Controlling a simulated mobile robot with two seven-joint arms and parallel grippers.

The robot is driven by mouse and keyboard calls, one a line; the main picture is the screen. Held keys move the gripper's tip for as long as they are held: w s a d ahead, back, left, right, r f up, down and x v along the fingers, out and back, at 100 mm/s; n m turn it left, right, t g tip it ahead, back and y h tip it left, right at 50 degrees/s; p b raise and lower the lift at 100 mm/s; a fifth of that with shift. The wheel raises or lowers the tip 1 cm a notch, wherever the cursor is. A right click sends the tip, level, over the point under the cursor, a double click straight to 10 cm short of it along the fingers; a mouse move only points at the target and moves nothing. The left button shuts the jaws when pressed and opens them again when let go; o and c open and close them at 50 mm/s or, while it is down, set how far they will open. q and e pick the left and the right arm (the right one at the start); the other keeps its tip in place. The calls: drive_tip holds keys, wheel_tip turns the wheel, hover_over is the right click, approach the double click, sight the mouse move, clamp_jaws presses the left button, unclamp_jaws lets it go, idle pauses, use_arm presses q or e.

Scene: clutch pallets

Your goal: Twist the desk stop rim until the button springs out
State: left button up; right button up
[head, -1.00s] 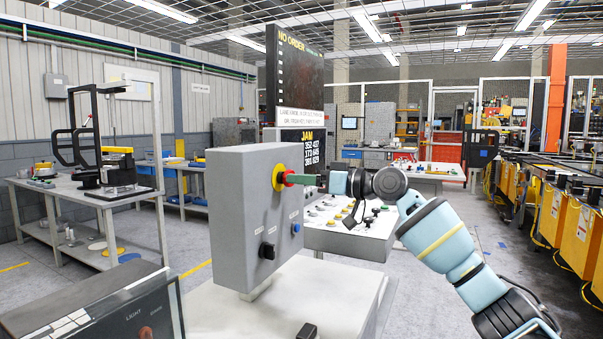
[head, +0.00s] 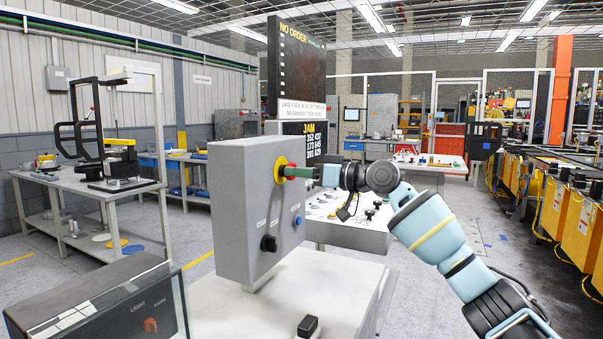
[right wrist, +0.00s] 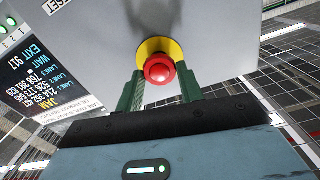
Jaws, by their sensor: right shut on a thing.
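The desk stop is a red mushroom button (right wrist: 159,69) on a yellow round collar (right wrist: 150,47), mounted on the side of a grey box. In the head view the yellow collar (head: 281,170) shows, with the red button mostly hidden behind my fingers. My right gripper (head: 300,172) reaches in from the right, and its green fingers point at the box. In the right wrist view my right gripper (right wrist: 163,88) has one finger on each side of the red button, shut on its rim. My left gripper is not in view.
The grey control box (head: 238,215) also carries a black knob (head: 269,243) and a blue button (head: 297,220). It stands on a white desk (head: 285,300). A sloped console (head: 345,228) with several controls stands behind. A dark panel (head: 95,305) is at lower left.

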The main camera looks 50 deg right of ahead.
use_arm(q)
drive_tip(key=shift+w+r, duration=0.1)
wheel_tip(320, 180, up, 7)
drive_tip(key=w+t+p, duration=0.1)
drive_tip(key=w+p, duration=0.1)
drive_tip(key=p, duration=0.5)
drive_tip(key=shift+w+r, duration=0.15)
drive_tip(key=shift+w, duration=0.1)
use_arm(e)
drive_tip(key=m, duration=0.7)
drive_tip(key=shift+r, duration=0.2)
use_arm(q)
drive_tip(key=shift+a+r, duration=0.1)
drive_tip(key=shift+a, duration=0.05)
use_arm(e)
drive_tip(key=shift+f+m, duration=0.1)
drive_tip(key=shift+m, duration=0.2)
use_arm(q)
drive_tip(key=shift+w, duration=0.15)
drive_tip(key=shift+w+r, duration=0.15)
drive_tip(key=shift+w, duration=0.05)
use_arm(e)
drive_tip(key=o, duration=1)
drive_tip(key=shift+f, duration=0.1)
